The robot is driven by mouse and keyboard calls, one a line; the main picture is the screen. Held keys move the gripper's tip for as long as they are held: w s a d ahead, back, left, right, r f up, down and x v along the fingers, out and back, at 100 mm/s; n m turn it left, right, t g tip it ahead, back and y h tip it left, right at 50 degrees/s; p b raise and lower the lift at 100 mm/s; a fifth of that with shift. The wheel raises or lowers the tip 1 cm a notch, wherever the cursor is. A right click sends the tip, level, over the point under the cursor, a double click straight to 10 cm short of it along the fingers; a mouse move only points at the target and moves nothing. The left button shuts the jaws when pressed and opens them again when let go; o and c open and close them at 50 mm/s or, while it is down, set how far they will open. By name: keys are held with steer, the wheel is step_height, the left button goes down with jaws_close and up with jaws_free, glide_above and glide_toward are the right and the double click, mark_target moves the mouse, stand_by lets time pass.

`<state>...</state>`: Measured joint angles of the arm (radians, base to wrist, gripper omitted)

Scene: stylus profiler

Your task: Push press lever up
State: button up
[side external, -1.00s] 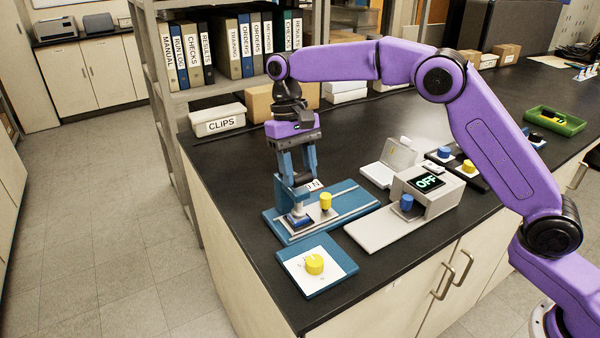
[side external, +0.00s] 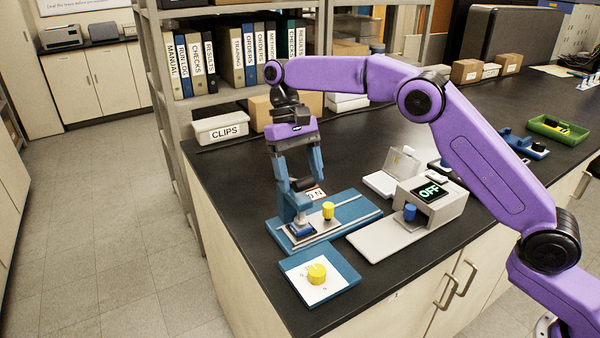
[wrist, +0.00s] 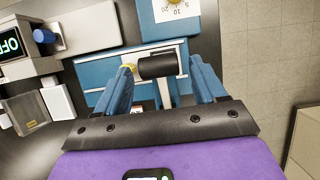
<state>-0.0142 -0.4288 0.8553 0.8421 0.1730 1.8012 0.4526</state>
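The press (side external: 297,212) is a blue upright post on a blue board (side external: 348,212), at the left front of the bench. Its lever handle looks like a dark cylinder; it shows clearly in the wrist view (wrist: 158,66), lying crosswise, and near the post's top in the side view (side external: 303,184). My gripper (side external: 301,178) points down over the press, its blue fingers apart on either side of the handle. The fingers partly hide the post.
A yellow knob (side external: 328,210) stands right beside the press. A board with a yellow dial (side external: 317,273) lies in front. To the right is a grey unit reading OFF (side external: 445,205) with a blue knob (side external: 409,212). A CLIPS box (side external: 220,127) stands behind.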

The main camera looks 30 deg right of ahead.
steer(key=shift+r, duration=0.4)
steer(key=r, duration=0.3)
steer(key=shift+s+d, duration=0.1)
steer(key=shift+s, duration=0.15)
steer(key=s+d+r, duration=0.5)
steer(key=s+r, duration=0.4)
steer(key=s, duration=0.3)
steer(key=shift+s+d, duration=0.15)
steer(key=shift+s, duration=0.1)
steer(key=shift+r, duration=0.1)
